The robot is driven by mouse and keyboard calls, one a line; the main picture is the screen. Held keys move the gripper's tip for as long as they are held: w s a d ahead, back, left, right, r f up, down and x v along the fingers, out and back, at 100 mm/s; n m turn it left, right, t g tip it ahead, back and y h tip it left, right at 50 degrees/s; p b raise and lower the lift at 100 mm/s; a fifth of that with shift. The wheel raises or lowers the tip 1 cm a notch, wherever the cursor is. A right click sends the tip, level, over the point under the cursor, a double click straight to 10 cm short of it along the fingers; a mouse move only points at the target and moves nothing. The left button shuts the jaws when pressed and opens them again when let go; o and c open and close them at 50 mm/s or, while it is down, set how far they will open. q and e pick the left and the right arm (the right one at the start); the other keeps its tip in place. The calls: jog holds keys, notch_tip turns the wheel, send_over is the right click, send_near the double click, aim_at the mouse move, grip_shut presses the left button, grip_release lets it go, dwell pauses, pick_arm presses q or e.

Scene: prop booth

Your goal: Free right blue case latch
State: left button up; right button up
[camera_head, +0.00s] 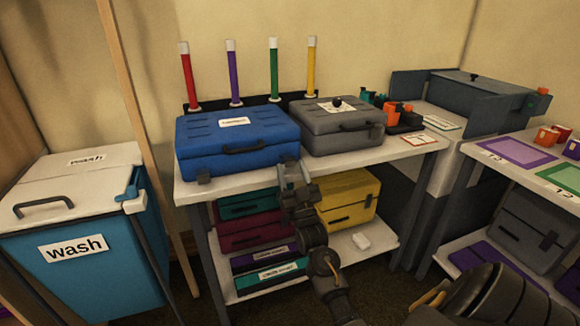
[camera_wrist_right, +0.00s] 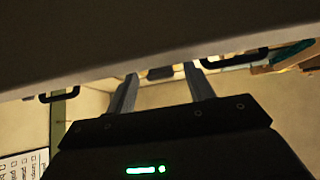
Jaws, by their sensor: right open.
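The closed blue case (camera_head: 215,143) lies on the white table, its black handle (camera_head: 245,149) facing front. A latch (camera_head: 203,177) shows at its front left. The right latch is hidden behind my right gripper in the head view. My right gripper (camera_head: 293,171) is at the case's front right corner, fingers pointing up at it. In the right wrist view the gripper (camera_wrist_right: 162,84) has its two grey fingers apart, and a small dark block (camera_wrist_right: 160,73) shows between their tips; I cannot tell whether it is the latch or whether they touch it. My left gripper is not in view.
A grey case (camera_head: 335,125) stands close on the right of the blue one. Several coloured tubes (camera_head: 235,75) stand behind. The white table (camera_head: 400,160) has a shelf below with a yellow case (camera_head: 348,196). A wash bin (camera_head: 85,260) stands at left.

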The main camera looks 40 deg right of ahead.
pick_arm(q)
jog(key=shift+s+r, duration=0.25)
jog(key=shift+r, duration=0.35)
pick_arm(e)
jog(key=v, duration=0.9)
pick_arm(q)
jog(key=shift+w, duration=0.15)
pick_arm(e)
jog(key=shift+w, duration=0.1)
